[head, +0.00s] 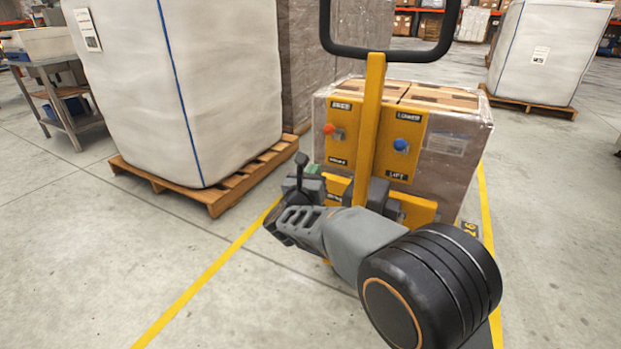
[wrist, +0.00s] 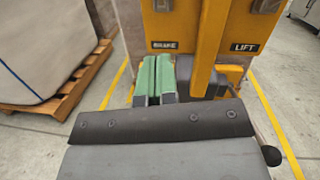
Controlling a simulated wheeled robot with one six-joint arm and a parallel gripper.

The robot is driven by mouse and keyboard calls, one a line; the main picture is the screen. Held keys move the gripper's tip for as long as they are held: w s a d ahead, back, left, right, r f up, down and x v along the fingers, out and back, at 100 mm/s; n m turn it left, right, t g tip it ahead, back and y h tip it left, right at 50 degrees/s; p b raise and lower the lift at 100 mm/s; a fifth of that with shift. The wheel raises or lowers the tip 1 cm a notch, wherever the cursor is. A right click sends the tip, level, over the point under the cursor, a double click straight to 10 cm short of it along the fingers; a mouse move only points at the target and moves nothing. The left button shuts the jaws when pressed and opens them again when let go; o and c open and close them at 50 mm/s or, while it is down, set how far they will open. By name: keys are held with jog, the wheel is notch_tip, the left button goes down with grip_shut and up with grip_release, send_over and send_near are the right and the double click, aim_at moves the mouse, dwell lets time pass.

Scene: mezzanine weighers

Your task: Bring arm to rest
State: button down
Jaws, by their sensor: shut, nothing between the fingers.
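My gripper (head: 313,170) reaches forward in the head view, in front of the yellow pallet truck and low on its left side. Its green fingertips also show in the wrist view (wrist: 158,78), close together with nothing held. The dark wrist housing hides the lower part of the fingers. My arm is stretched out from the lower right. The truck's control panel (head: 375,108) stands beyond the fingertips. I cannot tell from these views whether they touch the truck.
The panel has a red knob (head: 328,128) and a blue knob (head: 401,145). A black handle loop (head: 388,54) rises above it. Wrapped boxes (head: 455,140) stand behind. A white bulk bag (head: 190,90) sits on a wooden pallet (head: 215,195) at left. Floor at front left is clear.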

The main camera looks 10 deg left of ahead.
jog(key=s+d+r+n+g+y+p, duration=0.2)
jog(key=d+r+n+y+p, duration=0.1)
jog(key=r+n+p, duration=0.45)
jog(key=s+d+r+n+g+y+p, duration=0.2)
jog(key=d+r+n+p, duration=0.1)
jog(key=r+n+p, duration=0.45)
jog(key=s+d+r+n+g+y+p, duration=0.2)
jog(key=s+d+r+n+y+p, duration=0.15)
jog(key=r+n+p, duration=0.35)
jog(key=s+d+r+n+g+h+p, duration=0.2)
jog(key=s+d+r+n+g+p, duration=0.1)
jog(key=s+d+n+p, duration=0.4)
jog(key=s+d+r+n+g+h+p, duration=0.2)
jog(key=s+d+r+n+g+p, duration=0.2)
jog(key=s+d+n+g+p, duration=0.2)
jog(key=s+d+n+p, duration=0.2)
jog(key=s+p, duration=0.2)
jog(key=s, duration=0.2)
jog(key=shift+s+d+r+h+p, duration=0.15)
jog(key=shift+s+d+h+p, duration=0.2)
jog(key=shift+d, duration=0.05)
